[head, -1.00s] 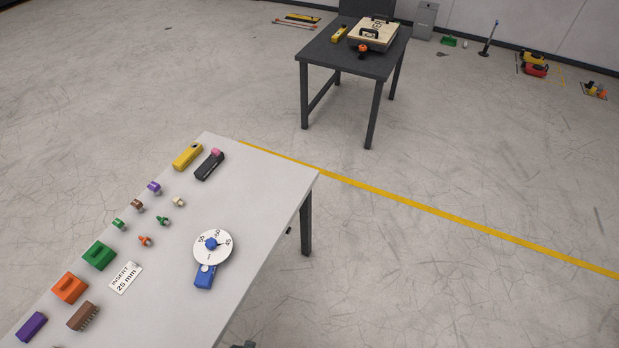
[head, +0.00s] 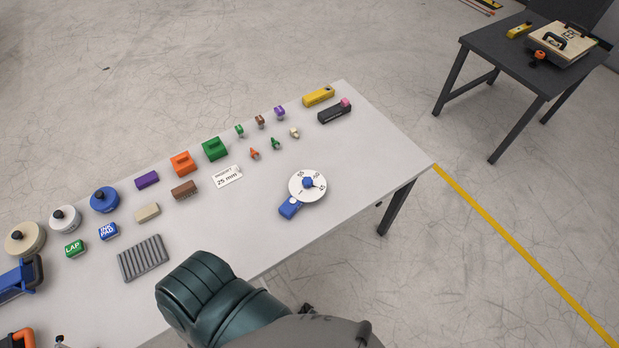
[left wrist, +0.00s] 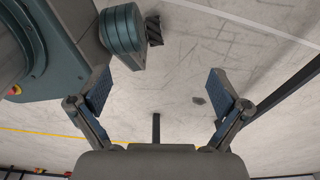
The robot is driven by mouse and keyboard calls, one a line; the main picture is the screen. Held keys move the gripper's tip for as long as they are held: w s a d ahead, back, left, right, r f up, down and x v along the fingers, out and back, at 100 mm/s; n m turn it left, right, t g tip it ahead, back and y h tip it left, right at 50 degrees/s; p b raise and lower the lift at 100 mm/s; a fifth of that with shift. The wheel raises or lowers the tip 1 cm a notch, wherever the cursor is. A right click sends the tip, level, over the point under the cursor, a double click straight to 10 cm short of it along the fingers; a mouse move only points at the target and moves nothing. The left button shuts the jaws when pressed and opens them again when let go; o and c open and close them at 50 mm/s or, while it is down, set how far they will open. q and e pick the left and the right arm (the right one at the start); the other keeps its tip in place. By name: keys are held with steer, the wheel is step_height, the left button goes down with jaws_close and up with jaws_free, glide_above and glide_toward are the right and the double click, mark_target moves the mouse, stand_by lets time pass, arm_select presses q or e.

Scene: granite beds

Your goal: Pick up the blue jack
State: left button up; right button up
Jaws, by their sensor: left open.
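I cannot tell for sure which thing is the blue jack. A blue tool with a dark handle (head: 20,280) lies at the left edge of the head view, cut off by the frame. A blue-bodied dial gauge (head: 290,208) with a white round face lies near the table's front edge. My left gripper (left wrist: 160,80) is open and empty in the left wrist view, over bare floor. Neither gripper shows in the head view.
The light table (head: 350,150) carries several small coloured pieces, blocks and a ribbed grey plate (head: 143,258). My dark teal arm link covers part of its front edge. A dark second table (head: 490,65) stands at the far right. Floor between them is clear.

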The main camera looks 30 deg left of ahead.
arm_select(q)
steer(key=w+d+r+t, duration=0.1)
steer(key=w+d+r, duration=0.1)
steer(key=w+r, duration=1)
steer(key=w+d+r+t+p, duration=0.1)
steer(key=w+r, duration=0.2)
steer(key=r, duration=1)
steer(key=w+r+p, duration=0.1)
steer(key=w+r, duration=0.3)
steer(key=r, duration=0.9)
step_height(320, 180, up, 13)
steer(key=n+g, duration=0.2)
steer(key=g, duration=0.1)
glide_above(296, 198)
steer(key=f, duration=1)
steer(key=shift+w+f, duration=0.25)
steer(key=shift+w, duration=0.05)
steer(key=f, duration=0.6)
steer(key=shift+s+f, duration=0.2)
steer(key=shift+s, duration=0.05)
steer(key=shift+r, duration=0.1)
jaws_close()
